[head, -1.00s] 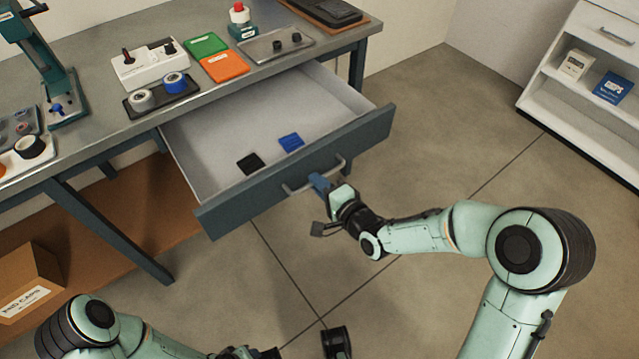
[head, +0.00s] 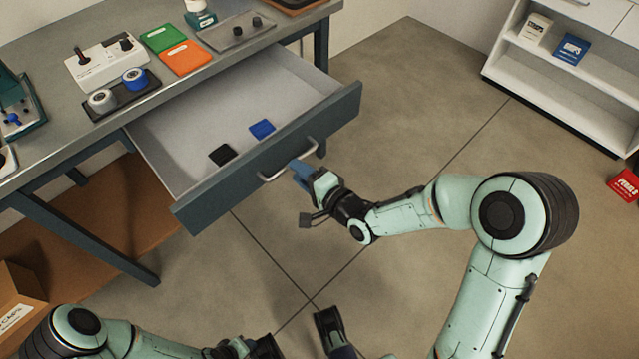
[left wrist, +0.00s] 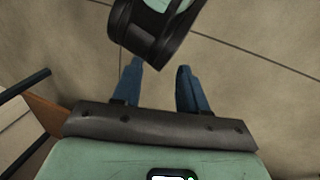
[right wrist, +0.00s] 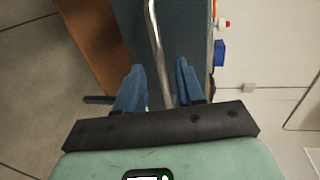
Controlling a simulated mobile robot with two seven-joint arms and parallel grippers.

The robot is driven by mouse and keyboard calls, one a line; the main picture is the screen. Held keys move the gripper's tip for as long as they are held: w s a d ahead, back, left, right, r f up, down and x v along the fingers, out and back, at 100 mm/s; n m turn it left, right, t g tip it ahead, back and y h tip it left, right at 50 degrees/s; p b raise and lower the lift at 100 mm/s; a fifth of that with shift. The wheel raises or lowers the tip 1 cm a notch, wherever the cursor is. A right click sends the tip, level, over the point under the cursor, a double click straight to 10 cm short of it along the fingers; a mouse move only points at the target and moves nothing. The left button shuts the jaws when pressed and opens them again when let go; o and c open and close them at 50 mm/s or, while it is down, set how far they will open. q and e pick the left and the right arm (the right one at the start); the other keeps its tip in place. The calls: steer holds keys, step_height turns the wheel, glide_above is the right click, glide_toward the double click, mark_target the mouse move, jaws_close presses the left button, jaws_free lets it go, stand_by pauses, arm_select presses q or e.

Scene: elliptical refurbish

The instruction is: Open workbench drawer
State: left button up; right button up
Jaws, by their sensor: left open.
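The workbench drawer (head: 278,160) is pulled well out from under the workbench (head: 55,135), and its inside shows. Its curved metal handle (head: 312,146) is on the dark front panel. My right gripper (head: 297,168) is at the middle of the handle. In the right wrist view the handle (right wrist: 154,35) runs between the two blue fingers (right wrist: 159,66), which stand apart with gaps beside it; contact is not clear. My left gripper (left wrist: 160,66) is open and empty, low over the floor, with a dark and pale-green arm part of mine close ahead.
A black block (head: 222,155) and a blue block (head: 262,129) lie inside the drawer.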

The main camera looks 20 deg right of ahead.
arm_select(q)
steer(key=s+d+r+g+p, duration=0.1)
steer(key=s+r+p, duration=0.2)
steer(key=r+p, duration=0.3)
steer(key=s+d+r+g+h+p, duration=0.1)
steer(key=s+r+p, duration=0.3)
steer(key=r+p, duration=0.2)
steer(key=shift+d+m+g, duration=0.2)
steer(key=shift+m+g, duration=0.1)
steer(key=shift+g, duration=0.1)
arm_select(e)
steer(key=v, duration=0.9)
steer(key=shift+s, duration=0.1)
